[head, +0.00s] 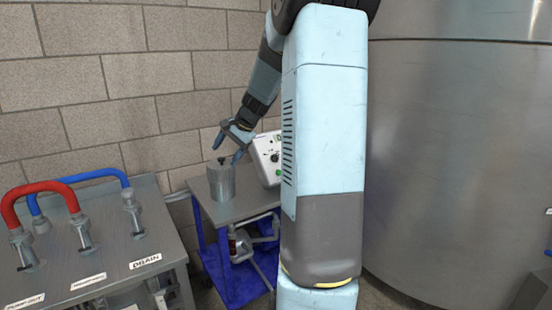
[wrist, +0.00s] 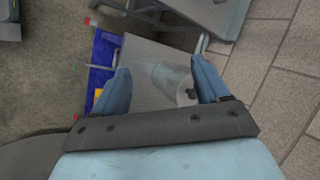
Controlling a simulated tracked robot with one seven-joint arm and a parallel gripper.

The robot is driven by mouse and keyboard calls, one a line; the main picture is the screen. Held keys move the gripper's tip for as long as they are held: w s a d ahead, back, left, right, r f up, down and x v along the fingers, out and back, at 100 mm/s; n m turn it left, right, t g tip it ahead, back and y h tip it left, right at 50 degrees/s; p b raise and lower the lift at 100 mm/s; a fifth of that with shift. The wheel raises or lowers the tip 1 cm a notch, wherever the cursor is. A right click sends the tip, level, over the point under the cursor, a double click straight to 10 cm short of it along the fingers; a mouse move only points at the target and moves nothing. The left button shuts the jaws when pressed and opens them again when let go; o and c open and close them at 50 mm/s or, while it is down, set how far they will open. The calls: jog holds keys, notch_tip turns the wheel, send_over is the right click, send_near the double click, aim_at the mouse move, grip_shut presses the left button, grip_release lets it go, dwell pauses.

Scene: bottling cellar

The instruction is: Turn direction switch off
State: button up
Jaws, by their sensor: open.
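A white control box (head: 262,152) stands at the back of a small grey table, partly hidden by my arm. Its face shows a dark knob (head: 274,157) and green buttons; the labels are too small to read, so I cannot tell which control is the direction switch. My gripper (head: 229,148) is open and empty, to the left of the box and just above a grey metal cylinder (head: 222,182) with a dark knob on top. In the wrist view my gripper (wrist: 160,74) has its fingers wide apart, with the cylinder (wrist: 172,82) below between them. The control box is not recognisable there.
The small table (head: 240,205) has a blue frame and pipework beneath. A panel (head: 110,230) with red and blue hoses and a DRAIN label stands at left. A large steel tank (head: 455,160) fills the right. A block wall is behind.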

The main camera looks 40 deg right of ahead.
jog(key=w+d+f+m+t+y, duration=0.1)
jog(key=w+d+f+m, duration=0.25)
jog(key=d, duration=0.55)
jog(key=m+t+h, duration=0.1)
jog(key=m+t, duration=0.6)
jog(key=m, duration=0.3)
send_near(277, 157)
jog(key=x, duration=0.8)
jog(key=shift+w+a, duration=0.1)
jog(key=shift+w, duration=0.05)
jog(key=c, duration=1.1)
jog(key=shift+o, duration=0.2)
